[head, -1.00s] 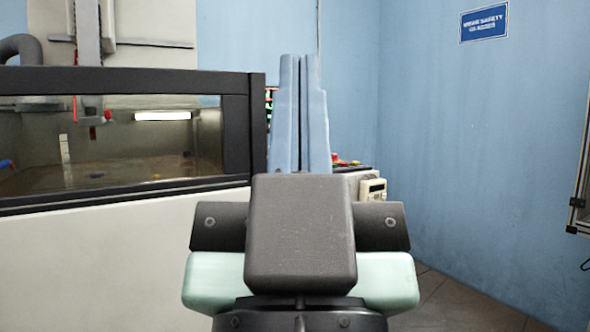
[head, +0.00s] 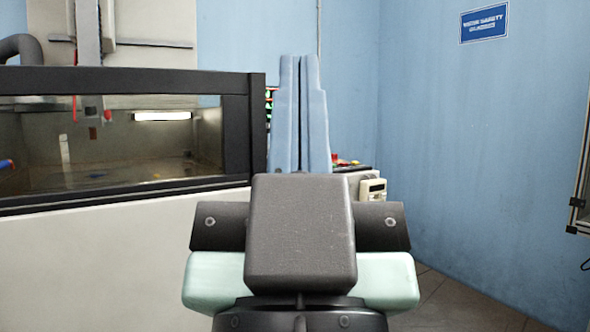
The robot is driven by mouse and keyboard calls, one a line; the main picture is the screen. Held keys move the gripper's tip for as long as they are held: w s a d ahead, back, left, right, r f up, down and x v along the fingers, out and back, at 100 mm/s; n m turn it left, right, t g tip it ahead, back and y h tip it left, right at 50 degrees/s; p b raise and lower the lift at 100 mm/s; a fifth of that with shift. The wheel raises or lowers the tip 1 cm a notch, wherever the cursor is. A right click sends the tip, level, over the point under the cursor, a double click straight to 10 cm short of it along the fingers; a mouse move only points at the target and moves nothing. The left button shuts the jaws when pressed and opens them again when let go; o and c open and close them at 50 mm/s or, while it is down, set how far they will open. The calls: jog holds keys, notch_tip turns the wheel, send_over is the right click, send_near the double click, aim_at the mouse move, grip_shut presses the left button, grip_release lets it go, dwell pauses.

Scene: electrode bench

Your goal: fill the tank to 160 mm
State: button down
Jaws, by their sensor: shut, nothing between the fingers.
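The tank (head: 237,125) stands at the left, with a black frame around a wide window. Through the window I see a brownish liquid surface (head: 130,170) low inside and a pale upright strip (head: 65,149) near its left part. I cannot read any level marks. My gripper (head: 302,62) points up and forward in the middle of the head view. Its two blue-grey fingers are together and hold nothing. It is to the right of the tank window, in front of a control panel (head: 346,163) that it mostly hides. A red button (head: 335,158) and part of a lit display (head: 268,94) show beside the fingers.
A pale handset (head: 373,191) hangs at the panel's right side. A machine head (head: 88,30) reaches down over the tank. A blue nozzle (head: 7,164) shows at the far left. A blue wall with a safety sign (head: 484,23) stands at right; some floor (head: 450,300) is clear.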

dwell(0.4)
notch_tip(320, 180, up, 2)
jog(key=shift+r+p, duration=0.15)
jog(key=shift+p, duration=1)
